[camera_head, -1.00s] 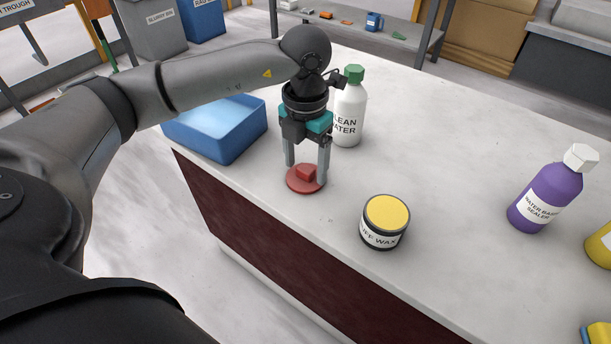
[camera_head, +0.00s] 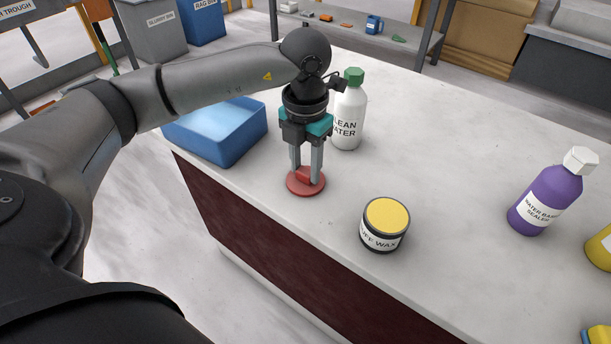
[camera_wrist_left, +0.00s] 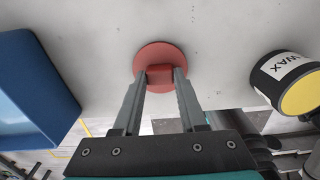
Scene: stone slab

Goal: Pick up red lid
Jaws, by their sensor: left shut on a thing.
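The red lid (camera_head: 306,189) is a flat round disc with a block-shaped handle on top. It lies on the pale stone slab (camera_head: 450,130) near its front-left edge. My left gripper (camera_head: 308,178) points down over the lid, its two grey fingers shut on the handle. In the left wrist view the lid (camera_wrist_left: 158,56) shows beyond the fingertips, with one finger on each side of the handle. The lid appears to rest on the slab. My right gripper is not in view.
A blue tray (camera_head: 234,150) stands left of the lid. A clean water bottle (camera_head: 350,110) stands close behind the gripper. A wax jar (camera_head: 384,224) with a yellow top is to the right. A purple sealer bottle (camera_head: 545,198) is farther right. The slab between is clear.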

